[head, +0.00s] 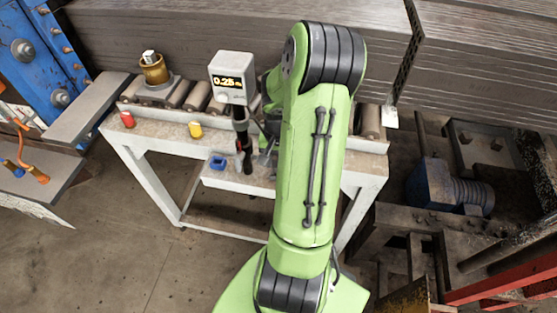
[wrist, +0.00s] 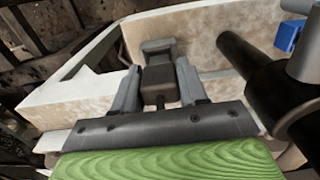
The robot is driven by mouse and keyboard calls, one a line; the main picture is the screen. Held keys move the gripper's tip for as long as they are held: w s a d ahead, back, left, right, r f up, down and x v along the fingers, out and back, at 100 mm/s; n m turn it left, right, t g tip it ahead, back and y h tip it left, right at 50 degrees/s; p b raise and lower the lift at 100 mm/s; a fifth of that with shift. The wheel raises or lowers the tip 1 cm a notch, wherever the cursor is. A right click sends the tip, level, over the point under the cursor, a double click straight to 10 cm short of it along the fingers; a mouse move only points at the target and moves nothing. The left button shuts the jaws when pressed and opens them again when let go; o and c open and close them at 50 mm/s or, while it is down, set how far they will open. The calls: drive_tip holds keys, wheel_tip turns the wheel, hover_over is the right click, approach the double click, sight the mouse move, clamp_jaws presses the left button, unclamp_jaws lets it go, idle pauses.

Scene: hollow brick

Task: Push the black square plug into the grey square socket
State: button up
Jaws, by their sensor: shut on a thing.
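In the wrist view my gripper (wrist: 158,85) is shut on the black square plug (wrist: 160,82), with one grey finger on each side of it. The grey square socket (wrist: 158,45) sits just beyond the plug on the pale bench, in line with it. The plug's far end meets the socket's near edge in the picture. I cannot tell how far, if at all, it is inside. In the head view my green arm hides the plug and the socket.
A black post (wrist: 250,62) stands right of my gripper. In the head view a display box (head: 232,78) tops a dark post. A blue block (head: 218,162), a yellow piece (head: 195,130) and a red piece (head: 127,119) sit along the bench (head: 160,134).

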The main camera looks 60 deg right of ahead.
drive_tip(key=shift+f+b, duration=0.7)
drive_tip(key=shift+f, duration=0.15)
drive_tip(key=o, duration=1.1)
drive_tip(key=shift+o, duration=0.2)
wheel_tip(320, 180, up, 16)
drive_tip(key=p, duration=0.2)
drive_tip(key=shift+f, duration=0.2)
